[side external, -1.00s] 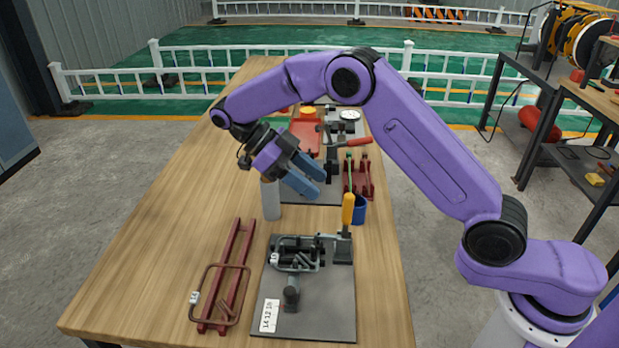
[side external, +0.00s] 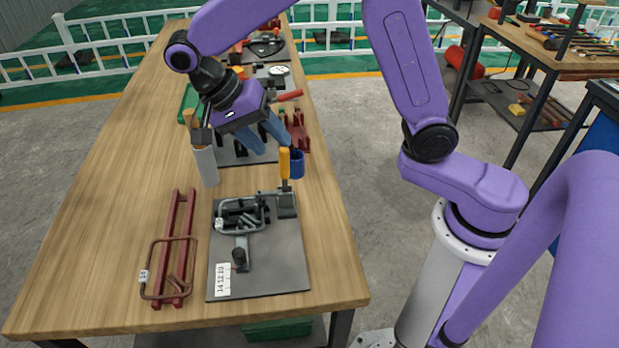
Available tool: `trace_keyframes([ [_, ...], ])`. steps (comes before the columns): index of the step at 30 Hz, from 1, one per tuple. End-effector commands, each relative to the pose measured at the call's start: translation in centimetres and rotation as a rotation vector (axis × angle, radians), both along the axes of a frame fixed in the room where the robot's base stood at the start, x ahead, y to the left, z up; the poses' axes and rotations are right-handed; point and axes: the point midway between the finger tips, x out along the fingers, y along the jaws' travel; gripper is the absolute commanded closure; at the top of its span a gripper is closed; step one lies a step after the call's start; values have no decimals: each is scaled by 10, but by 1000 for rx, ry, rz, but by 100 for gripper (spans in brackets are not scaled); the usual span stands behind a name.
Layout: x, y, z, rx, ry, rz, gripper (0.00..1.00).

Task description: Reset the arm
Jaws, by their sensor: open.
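My gripper (side external: 272,145) hangs above the wooden table, its two blue-grey fingers apart with nothing between them. It points down and to the right. In the picture it is just left of and above the orange handle (side external: 284,163) of the near clamp fixture (side external: 270,268). That fixture is a grey plate with a bent bar piece in its clamp. A far grey fixture plate (side external: 228,155) shows partly behind the fingers. The exact height of my gripper over the table cannot be told.
A grey cylinder (side external: 207,168) stands left of my gripper, and a blue cup (side external: 297,165) stands to its right. A red rail rack (side external: 177,232) with a bent rod frame lies at front left. The table's left side (side external: 100,215) is clear.

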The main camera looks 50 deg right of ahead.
Motion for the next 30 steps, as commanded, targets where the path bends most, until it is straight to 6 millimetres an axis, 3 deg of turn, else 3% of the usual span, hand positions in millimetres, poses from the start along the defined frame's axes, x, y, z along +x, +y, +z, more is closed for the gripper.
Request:
trace_keyframes([
  [15,-94,-39,0,412,140,1006,52],
  [30,-190,-85,-15,599,213,1954,52],
])
